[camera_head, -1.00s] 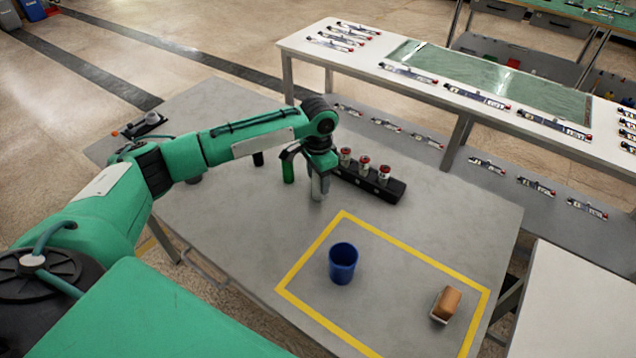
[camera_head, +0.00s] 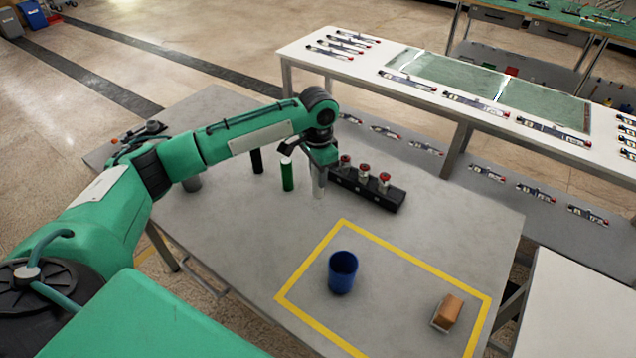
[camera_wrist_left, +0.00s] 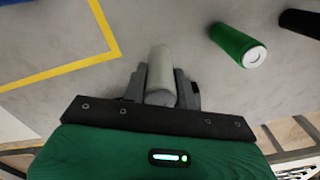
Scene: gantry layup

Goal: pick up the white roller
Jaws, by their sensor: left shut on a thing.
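The white roller (camera_head: 319,182) is a pale upright cylinder at the middle of the grey table, under my left gripper (camera_head: 318,164). In the left wrist view the roller (camera_wrist_left: 161,72) stands between the two grey fingers of my left gripper (camera_wrist_left: 162,88), which are shut on it. I cannot tell whether its lower end touches the table. My right gripper is not in view.
A green cylinder (camera_head: 287,175) and a black one (camera_head: 257,161) stand to the left. A black rack (camera_head: 365,189) with red-topped pieces is close on the right. A yellow outline encloses a blue cup (camera_head: 342,272) and a brown block (camera_head: 448,311).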

